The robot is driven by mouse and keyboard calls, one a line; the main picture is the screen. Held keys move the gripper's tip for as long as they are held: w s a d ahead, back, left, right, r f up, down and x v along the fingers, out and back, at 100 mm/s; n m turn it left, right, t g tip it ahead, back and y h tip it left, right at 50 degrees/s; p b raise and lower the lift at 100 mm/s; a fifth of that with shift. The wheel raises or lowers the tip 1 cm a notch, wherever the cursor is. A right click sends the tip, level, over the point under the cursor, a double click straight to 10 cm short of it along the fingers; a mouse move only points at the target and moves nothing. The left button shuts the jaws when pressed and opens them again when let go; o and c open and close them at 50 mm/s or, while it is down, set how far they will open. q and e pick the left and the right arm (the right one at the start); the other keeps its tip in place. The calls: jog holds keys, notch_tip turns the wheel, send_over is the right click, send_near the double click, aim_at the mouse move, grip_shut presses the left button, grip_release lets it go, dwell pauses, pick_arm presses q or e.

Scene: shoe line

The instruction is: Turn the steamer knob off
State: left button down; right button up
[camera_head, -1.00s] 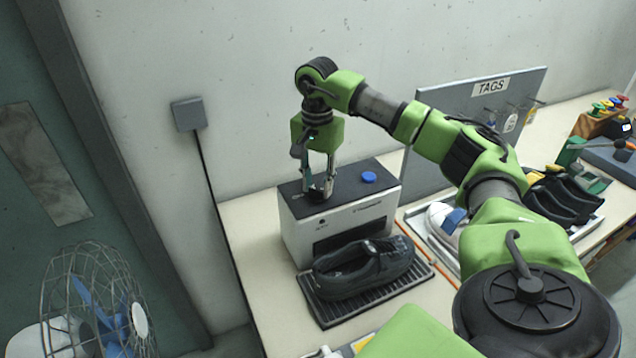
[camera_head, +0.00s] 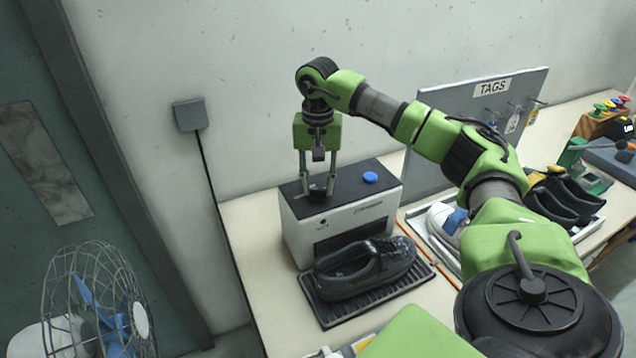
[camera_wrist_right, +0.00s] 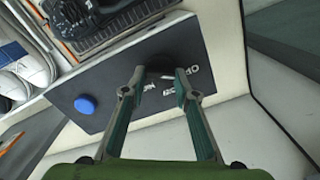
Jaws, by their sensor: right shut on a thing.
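The steamer (camera_head: 296,238) is a white box with a dark top, standing on the bench against the wall. A blue button (camera_head: 370,178) sits on its top, and also shows in the right wrist view (camera_wrist_right: 85,104). My right gripper (camera_head: 318,190) points straight down at the left part of that top. Its two fingers are shut on the dark steamer knob (camera_wrist_right: 158,62), one finger on each side. The fingers and shadow partly hide the knob. White lettering beside it is too small to read surely. My left gripper is not in view.
A black shoe (camera_head: 365,268) rests on a dark ribbed tray (camera_head: 338,315) before the steamer. A white shoe (camera_head: 440,220) and several black shoes (camera_head: 565,200) lie to the right, below the TAGS board (camera_head: 430,130). A caged fan (camera_head: 95,305) stands at the lower left.

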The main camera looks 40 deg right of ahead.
jog(key=o, duration=1.1)
jog(key=shift+r, duration=0.1)
notch_tip(320, 180, up, 12)
jog(key=shift+f, duration=0.1)
